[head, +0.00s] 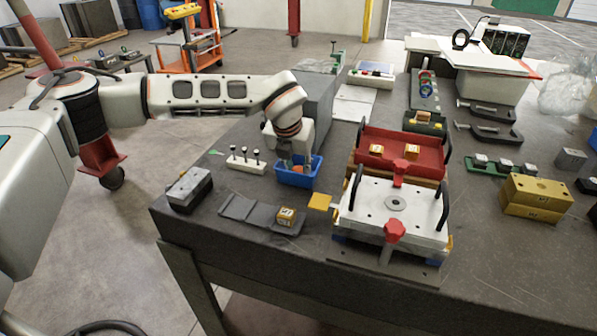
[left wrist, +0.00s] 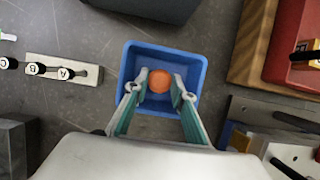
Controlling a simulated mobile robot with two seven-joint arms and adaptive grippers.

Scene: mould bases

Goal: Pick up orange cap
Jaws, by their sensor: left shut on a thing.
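The orange cap (left wrist: 159,81) is inside a small blue bin (left wrist: 190,57), seen from above in the left wrist view. My left gripper (left wrist: 160,88) reaches down into the bin, its two fingers closed on either side of the cap. In the head view the same blue bin (head: 299,178) stands on the dark workbench, with my left gripper (head: 296,165) pointing down into it. The cap is mostly hidden there by the fingers and the bin wall. I cannot tell whether the cap touches the bin floor. My right gripper is not in view.
A white strip with black-topped pins (head: 246,163) stands left of the bin. A red tray (head: 400,149) and a white plate fixture (head: 395,205) with black handles are to the right. A grey block (head: 190,187) and a dark flat holder (head: 250,213) lie in front.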

